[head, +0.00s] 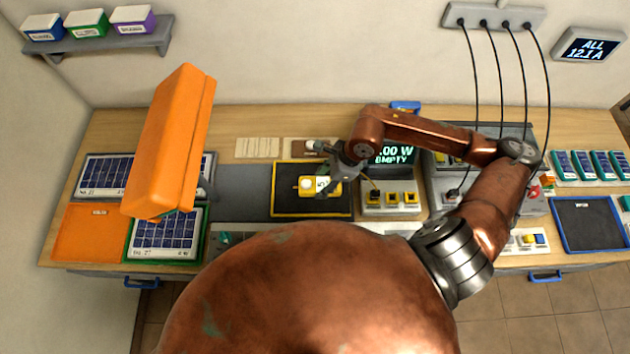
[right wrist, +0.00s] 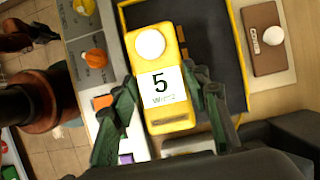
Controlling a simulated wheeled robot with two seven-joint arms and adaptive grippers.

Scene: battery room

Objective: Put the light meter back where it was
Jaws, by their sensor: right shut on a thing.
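The light meter is a yellow block with a white dome and a display reading 5 W/m2. It shows in the right wrist view (right wrist: 168,108) and in the head view (head: 306,185). My right gripper (right wrist: 163,110) has its green fingers on both sides of the meter and is shut on it. In the head view the right gripper (head: 334,172) is over the dark mat with a yellow border (head: 285,206). I cannot tell whether the meter touches the mat. My left gripper is not in view.
A brown plate with a white round spot (right wrist: 268,62) lies beside the mat. A large orange block (head: 168,140) stands out over the solar panels (head: 165,236) at left. A display box (head: 393,153) and socket units are at right. Several black cables (head: 474,90) hang behind my right arm.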

